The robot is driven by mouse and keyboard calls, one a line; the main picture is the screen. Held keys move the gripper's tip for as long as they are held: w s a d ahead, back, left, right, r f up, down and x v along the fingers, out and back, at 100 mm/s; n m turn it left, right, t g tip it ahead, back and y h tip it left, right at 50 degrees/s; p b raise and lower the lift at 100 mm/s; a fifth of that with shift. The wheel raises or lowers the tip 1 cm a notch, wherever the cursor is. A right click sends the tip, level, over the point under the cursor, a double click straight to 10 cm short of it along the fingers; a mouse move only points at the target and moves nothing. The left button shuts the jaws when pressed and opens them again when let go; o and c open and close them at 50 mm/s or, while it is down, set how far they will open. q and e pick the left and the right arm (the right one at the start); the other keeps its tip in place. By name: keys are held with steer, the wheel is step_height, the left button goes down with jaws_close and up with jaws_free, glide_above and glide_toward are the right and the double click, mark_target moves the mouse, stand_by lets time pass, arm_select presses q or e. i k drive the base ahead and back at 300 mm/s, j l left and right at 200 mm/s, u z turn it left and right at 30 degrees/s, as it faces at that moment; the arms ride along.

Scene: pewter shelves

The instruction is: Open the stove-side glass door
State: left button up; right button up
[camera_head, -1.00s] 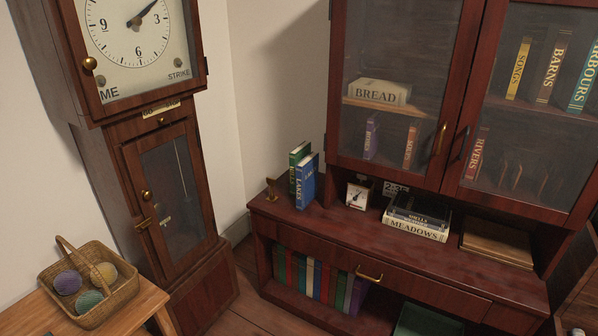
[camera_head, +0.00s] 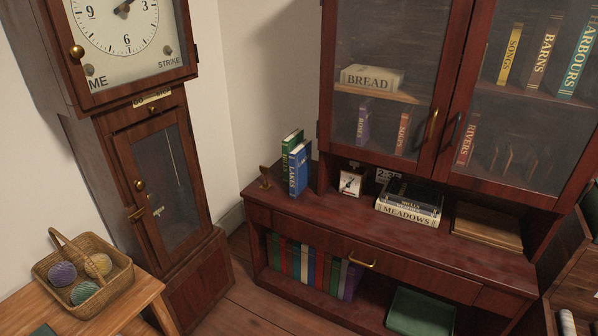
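A dark red wooden bookcase has two glass doors in its upper part, and both look shut. The left glass door (camera_head: 390,50) has an upright brass handle (camera_head: 433,124) near its right edge. The right glass door (camera_head: 540,110) has a dark handle (camera_head: 455,128) near its left edge. Books show behind both panes, with BREAD (camera_head: 370,78) on the left and HARBOURS (camera_head: 577,60) on the right. No stove is in view, so I cannot tell which door is stove-side. Neither of my grippers is in view.
Below the doors, a ledge (camera_head: 330,218) holds upright books (camera_head: 299,168), a small white dial (camera_head: 350,183), stacked books (camera_head: 408,210) and a wooden box (camera_head: 487,226). A tall clock (camera_head: 165,190) and a basket of yarn (camera_head: 105,292) stand left. Bare floor (camera_head: 235,300) shows between.

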mark_target(577, 184)
steer(key=z, duration=1.25)
